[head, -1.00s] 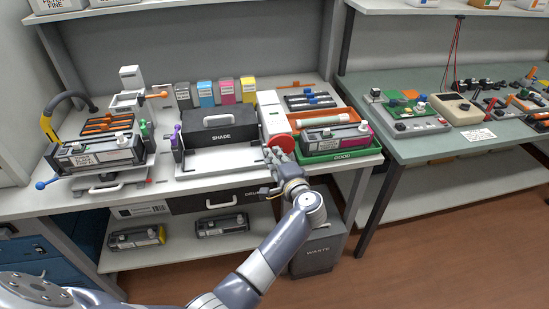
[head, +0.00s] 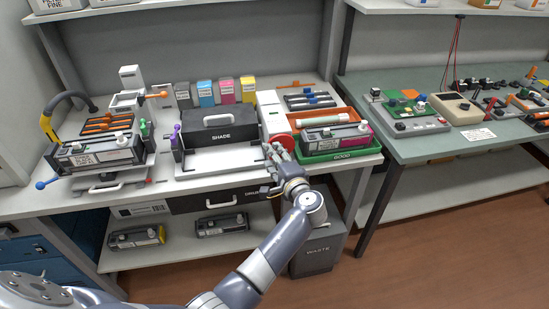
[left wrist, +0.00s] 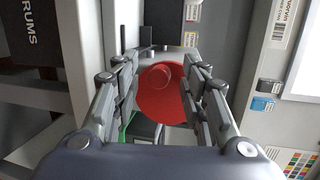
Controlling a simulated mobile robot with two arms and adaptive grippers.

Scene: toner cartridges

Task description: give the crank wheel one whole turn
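The crank wheel is a red disc (head: 283,143) on the side of a white unit at the back of the bench. In the left wrist view the red disc (left wrist: 172,102) faces me, with a round red knob (left wrist: 157,76) on its upper left part. My left gripper (head: 272,150) is right in front of the wheel in the head view. In the left wrist view its two fingers (left wrist: 160,78) stand apart on either side of the knob, with visible gaps. They partly cover the disc's sides. My right gripper is not in view.
A green GOOD tray (head: 343,154) with a cartridge (head: 336,138) lies close to the wheel's right. A WASTE bin (head: 318,252) stands below, near my forearm.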

